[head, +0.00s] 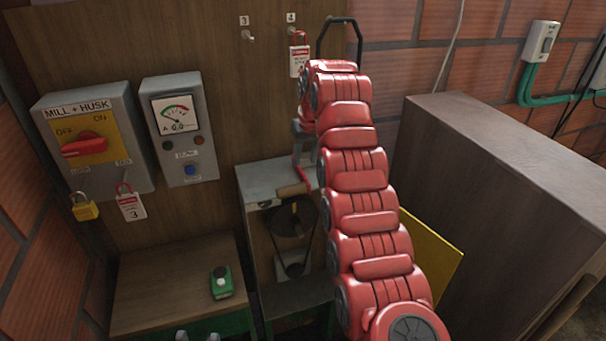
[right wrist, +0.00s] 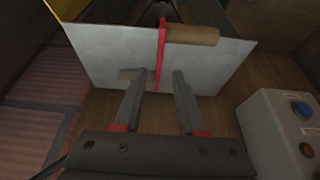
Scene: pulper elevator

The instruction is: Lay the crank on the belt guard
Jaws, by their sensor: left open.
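The crank, a thin red bar with a wooden handle (head: 292,189), is at the grey metal top of the belt guard (head: 258,178). In the right wrist view the red bar (right wrist: 161,50) runs across the guard's plate (right wrist: 105,62), with the handle (right wrist: 195,35) at the plate's far edge. My right gripper (right wrist: 154,76) is open, its fingers on either side of the bar's near end, apart from it. In the head view my red arm mostly hides this gripper (head: 304,150). Grey fingertips of my left gripper (head: 198,337) show at the bottom edge, open and empty.
A wooden bench (head: 165,290) holds a green device (head: 221,282). The switch box (head: 95,140) with padlock (head: 84,207) and tag, and the meter box (head: 179,130), are on the back board. A large dark cabinet (head: 490,210) stands right of my arm.

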